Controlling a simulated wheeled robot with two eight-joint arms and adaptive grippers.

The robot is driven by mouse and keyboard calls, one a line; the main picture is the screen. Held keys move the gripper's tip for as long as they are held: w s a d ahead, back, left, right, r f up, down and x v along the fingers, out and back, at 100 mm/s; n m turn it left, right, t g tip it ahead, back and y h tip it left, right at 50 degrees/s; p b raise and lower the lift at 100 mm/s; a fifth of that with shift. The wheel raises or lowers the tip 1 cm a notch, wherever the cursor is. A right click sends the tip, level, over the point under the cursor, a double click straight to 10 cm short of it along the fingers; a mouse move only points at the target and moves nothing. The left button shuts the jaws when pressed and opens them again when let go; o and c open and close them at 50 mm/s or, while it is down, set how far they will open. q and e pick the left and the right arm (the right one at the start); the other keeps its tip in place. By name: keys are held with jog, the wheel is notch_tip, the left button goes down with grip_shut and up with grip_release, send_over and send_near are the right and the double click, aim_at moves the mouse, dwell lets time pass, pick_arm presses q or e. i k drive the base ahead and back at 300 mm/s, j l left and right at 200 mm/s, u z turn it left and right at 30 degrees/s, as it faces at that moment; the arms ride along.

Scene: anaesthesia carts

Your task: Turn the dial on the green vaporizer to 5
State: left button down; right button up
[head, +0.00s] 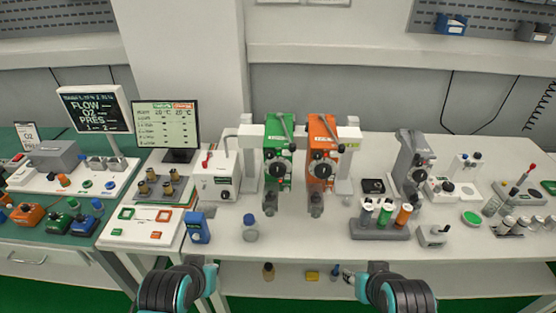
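The green vaporizer (271,143) stands upright at the middle of the white bench, on a white and grey mount. Its round black dial (277,169) faces me on the front; the number it is set to is too small to read. A similar orange vaporizer (316,143) with its own black dial (321,170) stands close to its right. Parts of my two arms show at the bottom edge, one left and one right, well below and in front of the vaporizers. No gripper fingers show, and nothing of mine touches either vaporizer.
A white box with a red lever (215,182) stands left of the green vaporizer. A monitor (166,126) is further left. A blue-capped bottle (250,233) and blue device (198,229) stand in front. A vial rack (379,230) is at right. Bench before the orange vaporizer is clear.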

aim_at(277, 169)
jog(key=j+z, duration=0.2)
jog(key=z, duration=0.6)
jog(key=j+z, duration=0.25)
jog(key=j, duration=0.15)
jog(key=k+j+z, duration=0.2)
jog(key=j, duration=0.15)
jog(key=k+j+z, duration=0.1)
jog(key=j+z, duration=0.15)
jog(key=j, duration=0.15)
jog(key=k+j+z, duration=0.25)
jog(key=k+j, duration=0.15)
jog(key=j, duration=0.25)
jog(key=k+j, duration=0.2)
jog(key=j, duration=0.15)
jog(key=k+j, duration=0.15)
jog(key=j, duration=0.25)
